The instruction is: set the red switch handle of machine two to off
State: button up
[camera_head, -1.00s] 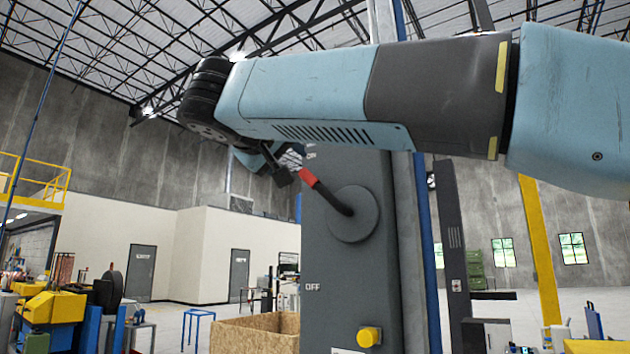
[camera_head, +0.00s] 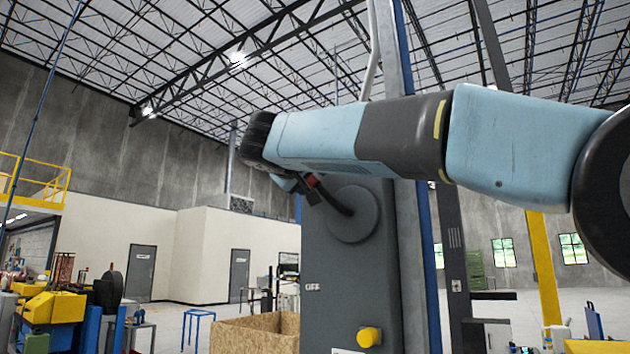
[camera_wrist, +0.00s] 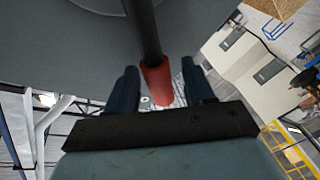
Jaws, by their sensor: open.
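The red switch handle (camera_head: 311,181) is a dark lever with a red grip, fixed to a round grey disc (camera_head: 354,214) on a grey machine cabinet (camera_head: 345,275). It points up and left, above the OFF label (camera_head: 313,287). In the wrist view the red grip (camera_wrist: 158,84) lies between the two fingers of my gripper (camera_wrist: 159,78). The fingers are apart, with a gap on each side of the grip. In the head view my gripper (camera_head: 303,187) is at the grip, mostly hidden behind my wrist and forearm. I cannot read which machine this is.
A yellow button (camera_head: 369,337) sits low on the cabinet front. A grey column and blue post (camera_head: 427,240) stand behind it. An open wooden crate (camera_head: 255,333) is at lower left. The space left of the cabinet face is free.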

jog(key=shift+w, duration=0.2)
grip_shut()
dwell(0.5)
